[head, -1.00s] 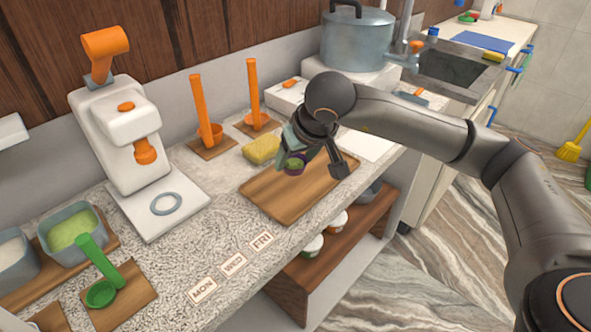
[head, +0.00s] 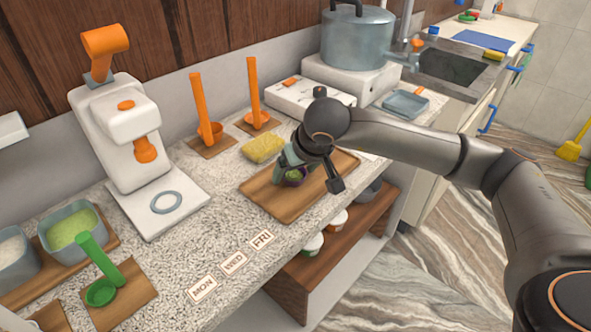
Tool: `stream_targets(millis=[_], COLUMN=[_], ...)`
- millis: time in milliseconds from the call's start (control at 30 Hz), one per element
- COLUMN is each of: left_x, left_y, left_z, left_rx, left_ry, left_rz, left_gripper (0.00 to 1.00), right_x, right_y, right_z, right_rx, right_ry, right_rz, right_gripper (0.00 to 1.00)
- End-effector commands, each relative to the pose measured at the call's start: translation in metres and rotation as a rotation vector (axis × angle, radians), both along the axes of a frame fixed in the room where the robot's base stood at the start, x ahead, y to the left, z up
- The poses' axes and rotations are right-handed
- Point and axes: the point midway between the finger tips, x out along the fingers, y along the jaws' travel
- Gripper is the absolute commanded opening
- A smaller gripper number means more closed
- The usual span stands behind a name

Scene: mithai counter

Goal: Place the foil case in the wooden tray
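Whether the case's base touches the tray is hard to tell. The wooden tray (head: 282,208) is a flat brown rectangle with a low rim, lying on the speckled counter. My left gripper is not in view.
A yellow sponge-like block (head: 262,148) lies just behind the tray. Orange scoops (head: 209,132) stand further back, and a white press (head: 125,140) stands to the left. Day cards (head: 233,262) lie in front. A large pot (head: 357,45) stands behind my arm.

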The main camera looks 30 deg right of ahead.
Motion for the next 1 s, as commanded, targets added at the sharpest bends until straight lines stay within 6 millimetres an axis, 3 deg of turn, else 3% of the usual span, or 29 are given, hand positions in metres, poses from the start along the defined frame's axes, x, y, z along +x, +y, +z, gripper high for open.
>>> stream_targets(millis=[467,800,1000], left_x=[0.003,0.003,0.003], left_y=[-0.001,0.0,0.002], left_z=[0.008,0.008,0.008], left_rx=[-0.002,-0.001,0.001], left_ry=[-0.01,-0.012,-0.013], left_rz=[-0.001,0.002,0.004], left_gripper=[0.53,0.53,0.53], right_x=[-0.002,-0.036,-0.053], right_y=[0.0,0.002,0.004], right_z=[0.009,0.071,0.098], right_rx=[0.001,0.0,-0.001], right_ry=[-0.002,-0.006,-0.003], right_rz=[0.0,0.001,0.001], right_gripper=[0.98,0.98,0.98])
